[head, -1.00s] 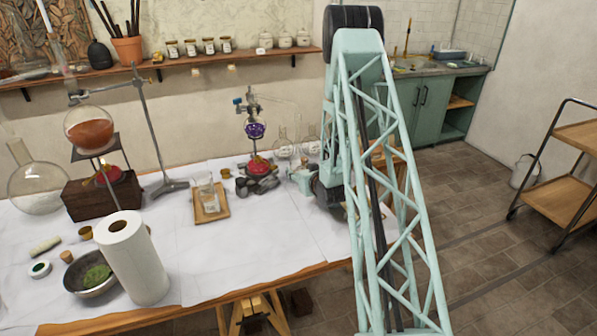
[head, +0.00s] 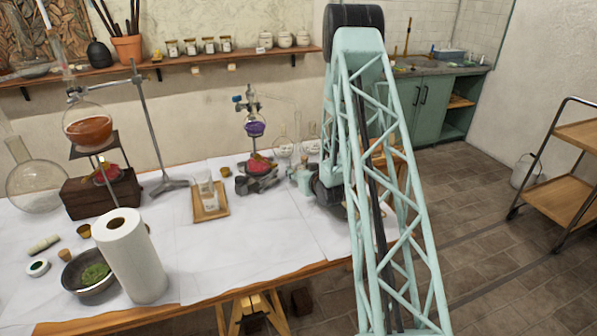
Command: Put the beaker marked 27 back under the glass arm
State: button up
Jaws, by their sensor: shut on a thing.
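My gripper (head: 300,178) is low over the right part of the white-covered table, at the end of my pale green arm. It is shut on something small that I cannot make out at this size. The still with a purple-filled flask (head: 255,129) stands behind and to the left of it. Its thin glass arm (head: 281,98) runs right from the top and then down. A clear glass beaker (head: 208,190) stands on a wooden tray (head: 222,211), left of my gripper. I cannot read a number 27 on any vessel.
Round clear flasks (head: 284,149) stand just behind my gripper. A paper towel roll (head: 130,257), a bowl of green matter (head: 90,278) and a stand with an orange-brown flask (head: 88,130) are on the left. The table's front middle (head: 245,245) is clear.

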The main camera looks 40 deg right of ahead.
jog(key=o, duration=1)
jog(key=shift+r+p, duration=0.25)
jog(key=shift+p, duration=0.15)
jog(key=shift+r+p, duration=0.65)
jog(key=shift+p, duration=0.6)
jog(key=s+a, duration=0.1)
jog(key=s, duration=0.2)
jog(key=s+a+p, duration=0.1)
jog(key=s, duration=0.3)
jog(key=s+a+p, duration=0.1)
jog(key=s, duration=0.2)
jog(key=shift+s+a, duration=0.3)
jog(key=shift+a, duration=0.05)
jog(key=shift+s+a+r, duration=0.1)
jog(key=shift+s+r, duration=0.05)
jog(key=shift+r, duration=0.6)
jog(key=shift+s+r, duration=0.15)
jog(key=shift+r, duration=0.6)
